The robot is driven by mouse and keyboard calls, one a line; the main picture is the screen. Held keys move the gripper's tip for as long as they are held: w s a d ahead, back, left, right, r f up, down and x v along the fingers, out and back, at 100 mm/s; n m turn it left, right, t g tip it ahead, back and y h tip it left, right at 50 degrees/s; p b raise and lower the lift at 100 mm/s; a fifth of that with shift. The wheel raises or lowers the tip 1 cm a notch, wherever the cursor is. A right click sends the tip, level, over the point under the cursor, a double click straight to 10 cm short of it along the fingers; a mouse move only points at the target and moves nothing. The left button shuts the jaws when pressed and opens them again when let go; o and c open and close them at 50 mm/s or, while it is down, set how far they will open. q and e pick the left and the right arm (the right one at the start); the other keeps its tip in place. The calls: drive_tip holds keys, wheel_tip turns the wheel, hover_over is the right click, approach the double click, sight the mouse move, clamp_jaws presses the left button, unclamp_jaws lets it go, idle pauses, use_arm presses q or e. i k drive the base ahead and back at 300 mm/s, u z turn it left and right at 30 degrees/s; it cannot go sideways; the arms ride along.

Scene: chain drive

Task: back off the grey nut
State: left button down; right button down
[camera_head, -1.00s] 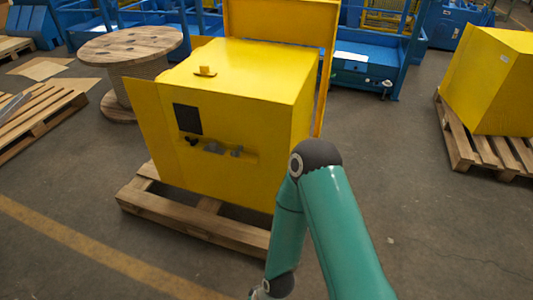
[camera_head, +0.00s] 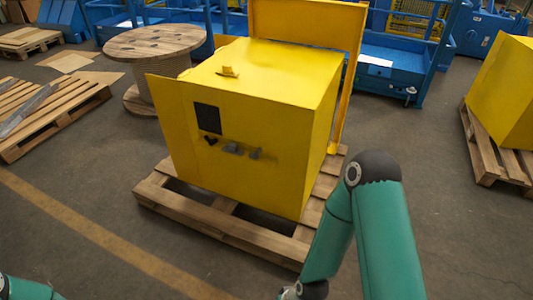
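A yellow machine box (camera_head: 265,165) stands on a wooden pallet (camera_head: 165,199). Its front face has a black square panel (camera_head: 208,118) and, below it, a small black part (camera_head: 211,141) and small grey fittings (camera_head: 232,148). They are too small to tell whether one is the grey nut. My teal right arm comes up from the bottom right, in front of the box's right side, and bends back down. Its gripper is below the bottom edge, out of view. Only a teal piece of my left arm shows in the bottom left corner; its gripper is out of view.
A yellow open cover (camera_head: 305,22) stands up behind the box. A wooden cable reel (camera_head: 153,42) and a pallet (camera_head: 45,120) stand at left. Another yellow box (camera_head: 505,90) on a pallet is at right. Blue machinery (camera_head: 380,70) is behind. The floor in front is clear.

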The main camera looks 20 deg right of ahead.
sight(255, 155)
drive_tip(key=i, duration=0.9)
drive_tip(key=u, duration=0.05)
